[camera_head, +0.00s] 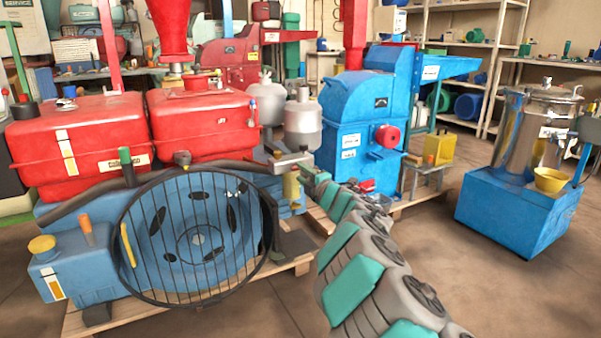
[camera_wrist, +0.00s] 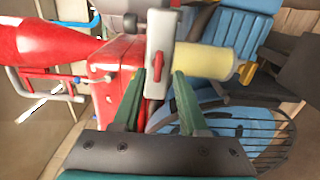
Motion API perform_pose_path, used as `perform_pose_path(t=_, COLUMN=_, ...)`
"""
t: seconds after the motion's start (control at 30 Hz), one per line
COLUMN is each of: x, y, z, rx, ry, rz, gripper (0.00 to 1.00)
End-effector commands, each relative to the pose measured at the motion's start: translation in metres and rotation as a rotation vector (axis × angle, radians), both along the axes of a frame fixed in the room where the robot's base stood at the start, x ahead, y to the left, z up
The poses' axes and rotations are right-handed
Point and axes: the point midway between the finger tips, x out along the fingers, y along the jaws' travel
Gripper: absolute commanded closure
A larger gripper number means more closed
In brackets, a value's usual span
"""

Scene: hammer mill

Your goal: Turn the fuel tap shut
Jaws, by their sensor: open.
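The fuel tap is a grey block (camera_wrist: 160,38) with a small red lever (camera_wrist: 157,77) on its face, seen in the wrist view. The lever's long side runs up and down in that view. A pale yellow cylinder (camera_wrist: 203,60) joins the block's right side there. My gripper (camera_wrist: 159,82) is open, its two green fingers on either side of the red lever, with gaps visible; whether either touches it I cannot tell. In the head view the grey block (camera_head: 290,159) sits beside the engine, at the far end of my arm, and my fingers are hard to make out.
The blue engine's flywheel guard (camera_head: 190,240) and red tanks (camera_head: 205,125) stand left of my arm. A blue mill (camera_head: 355,125) stands behind. A steel pot (camera_head: 535,125) on a blue base (camera_head: 515,210) is at the right. Floor between is clear.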

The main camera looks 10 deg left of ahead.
Motion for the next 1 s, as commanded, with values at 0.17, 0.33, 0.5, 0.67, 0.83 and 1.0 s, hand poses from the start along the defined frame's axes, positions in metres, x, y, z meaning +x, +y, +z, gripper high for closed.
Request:
perform_pose_path(t=0.17, x=-0.018, y=-0.012, z=0.003, rx=-0.004, ry=-0.004, rz=-0.002, gripper=0.57)
perform_pose_path(t=0.33, x=-0.033, y=-0.023, z=0.003, rx=-0.001, ry=-0.003, rz=-0.001, gripper=0.57)
perform_pose_path(t=0.5, x=-0.046, y=-0.031, z=0.003, rx=0.000, ry=-0.004, rz=-0.001, gripper=0.57)
perform_pose_path(t=0.67, x=-0.051, y=-0.034, z=0.003, rx=0.000, ry=-0.005, rz=0.000, gripper=0.57)
perform_pose_path(t=0.83, x=-0.052, y=-0.035, z=0.002, rx=-0.001, ry=-0.004, rz=0.000, gripper=0.57)
perform_pose_path(t=1.0, x=-0.052, y=-0.035, z=0.002, rx=0.000, ry=-0.004, rz=0.000, gripper=0.57)
